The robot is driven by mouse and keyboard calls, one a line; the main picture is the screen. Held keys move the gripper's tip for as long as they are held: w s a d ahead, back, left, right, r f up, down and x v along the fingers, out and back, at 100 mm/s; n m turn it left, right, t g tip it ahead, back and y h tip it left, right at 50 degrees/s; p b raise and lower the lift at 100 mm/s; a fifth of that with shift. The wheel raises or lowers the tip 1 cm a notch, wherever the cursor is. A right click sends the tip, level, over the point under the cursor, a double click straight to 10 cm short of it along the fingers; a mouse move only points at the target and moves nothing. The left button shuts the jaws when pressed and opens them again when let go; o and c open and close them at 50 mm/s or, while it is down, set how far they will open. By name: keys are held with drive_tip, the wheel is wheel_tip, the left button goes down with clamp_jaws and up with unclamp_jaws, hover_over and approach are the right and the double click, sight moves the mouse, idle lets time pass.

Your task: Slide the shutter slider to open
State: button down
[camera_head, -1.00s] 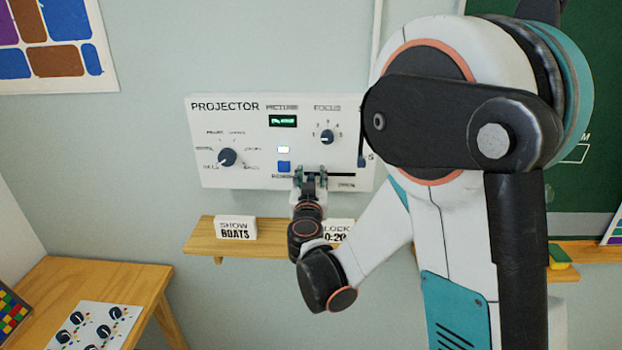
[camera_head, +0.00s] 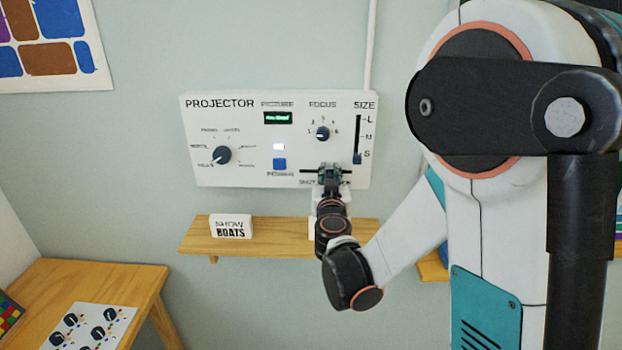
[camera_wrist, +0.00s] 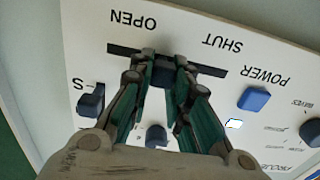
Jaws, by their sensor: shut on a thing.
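The shutter slider (camera_wrist: 160,74) is a dark knob on a black horizontal slot (camera_wrist: 212,70), low on the white projector panel (camera_head: 230,177). In the wrist view the panel appears upside down, with OPEN on the left and SHUT on the right. My gripper (camera_wrist: 160,68) is shut on the slider, one finger on each side. The slider stands near the slot's middle, with slot showing on both sides. In the head view my gripper (camera_head: 329,172) covers the slider and hides the OPEN label.
A blue power button (camera_head: 279,164), a size slider (camera_head: 357,158), a focus knob (camera_head: 322,133) and a left-hand knob (camera_head: 221,155) share the panel. A wooden shelf (camera_head: 270,238) below holds a SHOW BOATS card (camera_head: 230,226). A table (camera_head: 115,277) stands at lower left.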

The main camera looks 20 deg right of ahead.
sight(346, 168)
drive_tip(key=d, duration=0.2)
drive_tip(key=s+d, duration=0.1)
drive_tip(key=d, duration=0.1)
drive_tip(key=shift+s+d, duration=0.1)
drive_tip(key=shift+s, duration=0.1)
drive_tip(key=c, duration=1.8)
unclamp_jaws()
drive_tip(key=o, duration=0.3)
drive_tip(key=shift+d, duration=0.15)
